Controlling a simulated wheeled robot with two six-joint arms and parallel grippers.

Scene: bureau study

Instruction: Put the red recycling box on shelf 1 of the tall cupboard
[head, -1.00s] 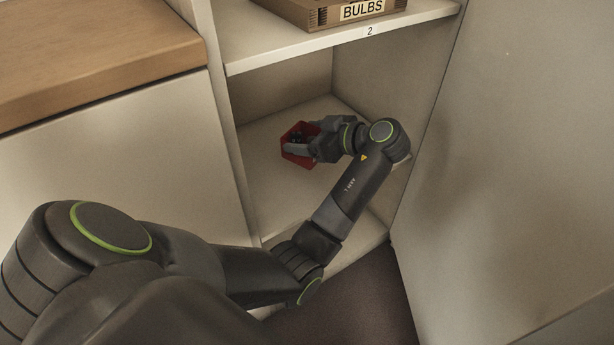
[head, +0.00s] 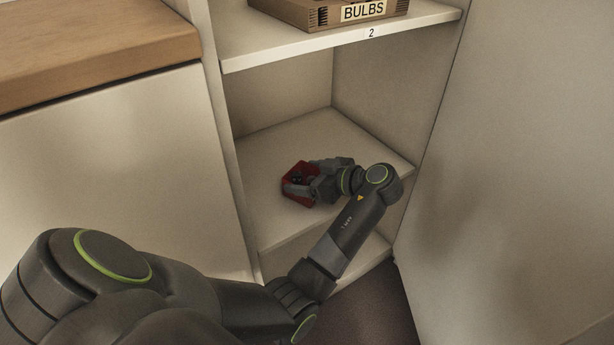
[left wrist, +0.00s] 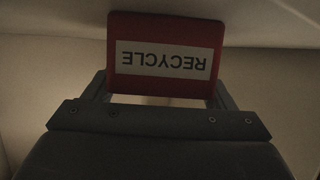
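The red recycling box (head: 289,187) is small and open-topped, with dark items inside. It is inside the tall cupboard, at or just above the shelf (head: 280,228) below the one marked 2. A gap beneath it is too small to tell. My left gripper (head: 305,183) is shut on the box from the right, a finger on each side. In the left wrist view the box (left wrist: 165,87) sits between the fingers, its white RECYCLE label upside down. The shelf's number is not visible; my left arm covers part of its front edge. My right gripper is not in view.
Shelf 2 (head: 300,48) above carries a brown BULBS box (head: 330,12). A large pale panel (head: 530,150), like an open door, stands at right. A cabinet with a wooden top (head: 90,50) is at left. The shelf around the red box is clear.

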